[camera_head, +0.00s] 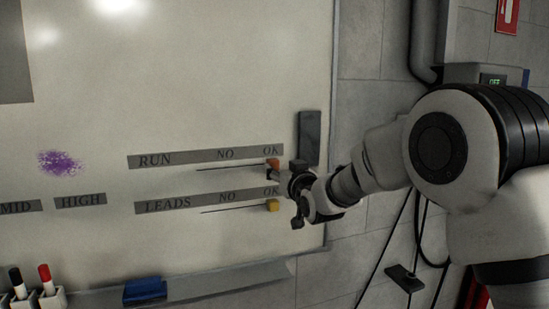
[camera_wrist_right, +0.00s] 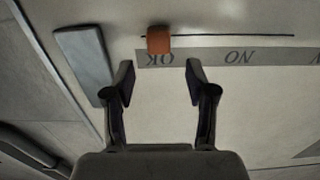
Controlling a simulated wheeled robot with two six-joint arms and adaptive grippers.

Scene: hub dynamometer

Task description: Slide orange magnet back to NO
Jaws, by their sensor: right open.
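The orange magnet (camera_head: 273,163) sits on the whiteboard at the OK end of the RUN line. My right gripper (camera_head: 284,172) is at the board, right beside the orange magnet. In the right wrist view its two fingers (camera_wrist_right: 161,75) are apart with nothing between them, and the magnet lies just beyond the tips. NO (camera_head: 225,155) lies left of the magnet on the RUN strip. My left gripper is out of view.
A yellow magnet (camera_head: 272,205) sits at the OK end of the LEADS line below. A grey plate (camera_head: 309,138) is on the board just right of the RUN strip. The RUN line left of the orange magnet is clear. A blue eraser (camera_head: 145,290) lies on the lower ledge.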

